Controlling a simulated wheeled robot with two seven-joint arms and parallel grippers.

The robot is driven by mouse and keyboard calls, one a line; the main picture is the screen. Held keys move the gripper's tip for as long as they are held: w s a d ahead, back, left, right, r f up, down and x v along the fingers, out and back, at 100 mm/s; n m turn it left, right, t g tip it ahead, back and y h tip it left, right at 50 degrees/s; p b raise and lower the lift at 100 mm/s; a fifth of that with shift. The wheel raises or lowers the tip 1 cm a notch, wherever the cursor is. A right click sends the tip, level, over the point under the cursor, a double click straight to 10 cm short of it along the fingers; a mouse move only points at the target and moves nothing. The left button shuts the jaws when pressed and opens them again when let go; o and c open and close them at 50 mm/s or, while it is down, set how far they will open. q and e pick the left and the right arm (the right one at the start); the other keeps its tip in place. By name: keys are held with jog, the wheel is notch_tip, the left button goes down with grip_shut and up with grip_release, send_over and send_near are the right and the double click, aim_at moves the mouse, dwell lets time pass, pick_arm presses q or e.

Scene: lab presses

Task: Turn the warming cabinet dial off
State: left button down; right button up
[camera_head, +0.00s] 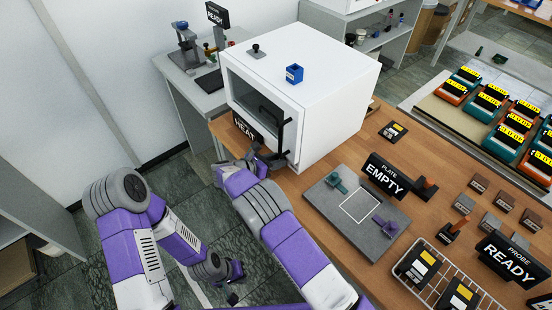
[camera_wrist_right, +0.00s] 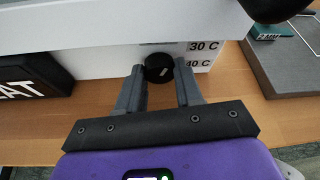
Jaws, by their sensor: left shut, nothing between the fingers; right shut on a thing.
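The white warming cabinet (camera_head: 325,95) stands on the wooden bench, with a dark window and a black handle on its front. Its black dial (camera_wrist_right: 159,67) is on the front panel's lower strip, with a small pale mark on it. My right gripper (camera_wrist_right: 160,80) is shut on the dial, one finger on each side; in the head view this gripper (camera_head: 262,158) is at the cabinet's lower front edge. My left gripper (camera_head: 236,278) is shut and empty, low over the floor.
A black "HEAT" sign (camera_head: 244,126) stands at the cabinet's front left, close to my right gripper. A grey plate station (camera_head: 340,215) with an "EMPTY" sign (camera_head: 385,175) is to the right. A wire rack (camera_head: 440,275) is further right. Floor is open around my left gripper.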

jog(key=shift+w+a+f+n+g+h+b, duration=0.1)
jog(key=shift+n+g+h+b, duration=0.2)
jog(key=shift+n, duration=0.3)
jog(key=shift+f+n+g+h+b, duration=0.1)
jog(key=shift+n+g+h+b, duration=0.1)
jog(key=shift+n+g+b, duration=0.3)
jog(key=shift+r+n, duration=0.1)
jog(key=shift+n, duration=0.4)
jog(key=shift+h, duration=0.3)
jog(key=o, duration=0.8)
jog(key=shift+c, duration=0.2)
jog(key=shift+r, duration=0.1)
jog(key=v, duration=0.7)
jog(key=shift+a, duration=0.3)
